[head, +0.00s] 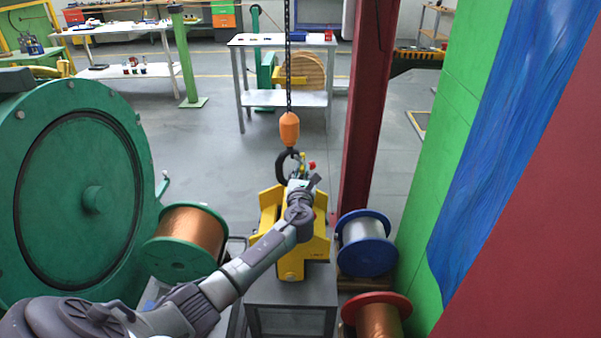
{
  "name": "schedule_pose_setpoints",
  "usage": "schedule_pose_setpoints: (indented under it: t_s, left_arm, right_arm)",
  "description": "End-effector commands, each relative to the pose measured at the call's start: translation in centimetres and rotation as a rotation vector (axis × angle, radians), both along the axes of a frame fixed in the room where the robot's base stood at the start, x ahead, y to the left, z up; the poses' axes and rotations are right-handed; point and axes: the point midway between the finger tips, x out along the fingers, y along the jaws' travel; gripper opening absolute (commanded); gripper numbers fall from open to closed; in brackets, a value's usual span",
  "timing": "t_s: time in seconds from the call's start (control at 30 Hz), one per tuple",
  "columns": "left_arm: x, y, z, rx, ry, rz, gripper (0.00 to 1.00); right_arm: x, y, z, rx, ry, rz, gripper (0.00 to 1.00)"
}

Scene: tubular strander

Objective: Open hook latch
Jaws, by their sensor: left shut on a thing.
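A dark hook (282,166) hangs below an orange hook block (289,130) on a chain (288,70), above a yellow lifting device (318,244). My left arm reaches up from the lower left, and my left gripper (301,178) is at the right side of the hook. Its jaws are shut on a part at the hook's opening, where the latch sits. The gripper largely covers the latch, and its exact position cannot be told. Small yellow and red parts show just beyond the gripper. My right gripper is not in view.
The yellow device stands on a grey stand (290,291). A copper spool (190,238) and large green wheel (80,190) are left. A blue spool (367,243), red-rimmed spool (378,315) and dark red post (369,110) are right. Open floor lies behind.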

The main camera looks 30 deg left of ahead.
Motion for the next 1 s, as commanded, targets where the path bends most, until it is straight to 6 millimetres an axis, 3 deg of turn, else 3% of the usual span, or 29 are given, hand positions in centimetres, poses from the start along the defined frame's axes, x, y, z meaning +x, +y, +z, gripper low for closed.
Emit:
schedule_pose_setpoints:
  t_s: [0.6,1.0]
  left_arm:
    - [0.7,-0.9,1.6,-0.478,-0.301,0.001,0.00]
    - [0.9,-1.2,2.6,-0.699,-0.436,0.000,0.00]
  right_arm:
    - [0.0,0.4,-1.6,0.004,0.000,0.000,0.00]
    - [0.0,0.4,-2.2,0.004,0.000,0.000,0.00]
